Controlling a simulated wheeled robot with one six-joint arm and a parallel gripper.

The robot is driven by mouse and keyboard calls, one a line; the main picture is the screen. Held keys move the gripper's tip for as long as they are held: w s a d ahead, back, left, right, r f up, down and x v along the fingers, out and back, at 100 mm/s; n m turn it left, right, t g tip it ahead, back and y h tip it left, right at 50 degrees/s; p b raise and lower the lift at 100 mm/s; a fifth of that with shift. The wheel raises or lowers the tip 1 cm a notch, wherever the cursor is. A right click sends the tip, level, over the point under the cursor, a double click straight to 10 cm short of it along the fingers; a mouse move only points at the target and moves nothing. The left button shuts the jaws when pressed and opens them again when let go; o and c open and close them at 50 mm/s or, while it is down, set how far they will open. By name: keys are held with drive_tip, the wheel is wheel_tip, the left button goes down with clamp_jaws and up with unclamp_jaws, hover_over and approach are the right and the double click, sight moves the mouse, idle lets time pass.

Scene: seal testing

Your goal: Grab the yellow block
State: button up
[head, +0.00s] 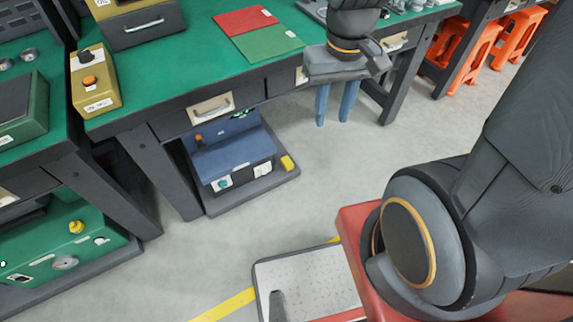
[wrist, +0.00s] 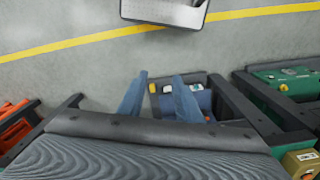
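A small yellow block (head: 287,163) rests on the right end of a low dark shelf (head: 262,188), beside a blue machine under the green-topped bench. In the wrist view the yellow block (wrist: 153,88) appears between my two fingers, well beyond them. My gripper (head: 332,122) hangs down in front of the bench's edge, up and to the right of the block. Its two blue fingers are apart with nothing between them. The wrist view also shows my gripper (wrist: 160,75) open and empty.
The blue machine (head: 230,158) stands left of the block. The green bench top (head: 180,70) overhangs the shelf, and a dark bench leg (head: 163,175) stands to its left. Grey floor (head: 330,180) is clear right of the shelf. Orange stools (head: 475,50) stand at upper right.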

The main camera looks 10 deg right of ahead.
drive_tip(key=o, duration=0.6)
drive_tip(key=shift+w+f, duration=0.15)
drive_tip(key=shift+f, duration=0.15)
drive_tip(key=shift+c, duration=0.2)
drive_tip(key=shift+o, duration=0.5)
drive_tip(key=w+d+f+t+b, duration=0.1)
drive_tip(key=w+d+f+b, duration=0.1)
drive_tip(key=w+f+b, duration=0.9)
wheel_tip(320, 180, down, 5)
drive_tip(key=shift+w+r+n+h, duration=0.1)
drive_tip(key=shift+w+n+h, duration=0.2)
drive_tip(key=shift+w, duration=0.65)
drive_tip(key=n+t+y+b, duration=0.2)
drive_tip(key=n+t+b, duration=0.1)
drive_tip(key=b, duration=2.7)
hover_over(288, 162)
drive_tip(key=s, duration=0.2)
wheel_tip(288, 162, down, 56)
drive_tip(key=shift+s+a+r, duration=0.1)
drive_tip(key=shift+b+x, duration=0.75)
drive_tip(key=shift+x, duration=0.75)
drive_tip(key=b+x, duration=0.2)
drive_tip(key=x, duration=0.1)
drive_tip(key=b+x, duration=0.1)
drive_tip(key=shift+s+d+f, duration=0.1)
drive_tip(key=shift+d+f, duration=0.3)
drive_tip(key=shift+a+f+b, duration=0.1)
drive_tip(key=shift+f+b, duration=0.15)
drive_tip(key=shift+b, duration=0.1)
